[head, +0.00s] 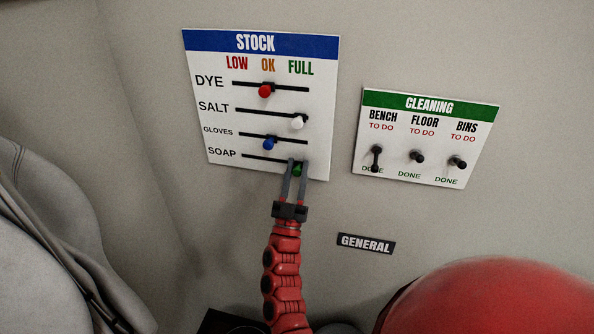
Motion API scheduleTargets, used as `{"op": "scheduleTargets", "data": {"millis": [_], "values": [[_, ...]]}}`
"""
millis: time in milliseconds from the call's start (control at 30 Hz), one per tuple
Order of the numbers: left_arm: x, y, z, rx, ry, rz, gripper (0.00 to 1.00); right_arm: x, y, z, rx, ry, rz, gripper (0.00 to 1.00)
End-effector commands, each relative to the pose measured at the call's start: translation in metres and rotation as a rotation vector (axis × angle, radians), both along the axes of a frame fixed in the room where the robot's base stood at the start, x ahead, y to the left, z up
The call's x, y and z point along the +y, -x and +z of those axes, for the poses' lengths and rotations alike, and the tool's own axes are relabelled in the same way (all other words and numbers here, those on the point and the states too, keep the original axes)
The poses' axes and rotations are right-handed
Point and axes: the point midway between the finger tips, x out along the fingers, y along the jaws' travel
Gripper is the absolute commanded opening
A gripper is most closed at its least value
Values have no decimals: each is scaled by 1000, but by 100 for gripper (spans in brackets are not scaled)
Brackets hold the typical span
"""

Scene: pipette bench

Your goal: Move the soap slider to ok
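The STOCK board (222,128) hangs on the wall with several slider tracks. The soap slider's green knob (297,170) is at the right end of the lowest track (262,158), on the FULL side. The OK label (268,63) is in the middle of the top row, left of the knob. My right gripper (298,163) reaches up from below, with one finger on each side of the green knob. The fingers partly hide the knob and the track end. Whether they press on it cannot be made out. My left gripper is not in view.
Above are the blue gloves knob (268,144), the white salt knob (297,122) and the red dye knob (265,91). The gloves track ends close above my fingertips. A CLEANING board (395,176) with three switches hangs to the right. A GENERAL label (366,243) is below it.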

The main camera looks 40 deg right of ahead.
Motion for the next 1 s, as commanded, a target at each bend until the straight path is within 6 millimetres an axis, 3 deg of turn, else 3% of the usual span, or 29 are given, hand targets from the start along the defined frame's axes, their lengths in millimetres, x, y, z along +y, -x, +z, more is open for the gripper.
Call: {"op": "scheduleTargets", "data": {"millis": [100, 1000], "values": [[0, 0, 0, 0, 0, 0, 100, 0, 0, 0, 0, 0, 0, 0], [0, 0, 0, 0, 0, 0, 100, 0, 0, 0, -1, 1, 0, 0]]}}
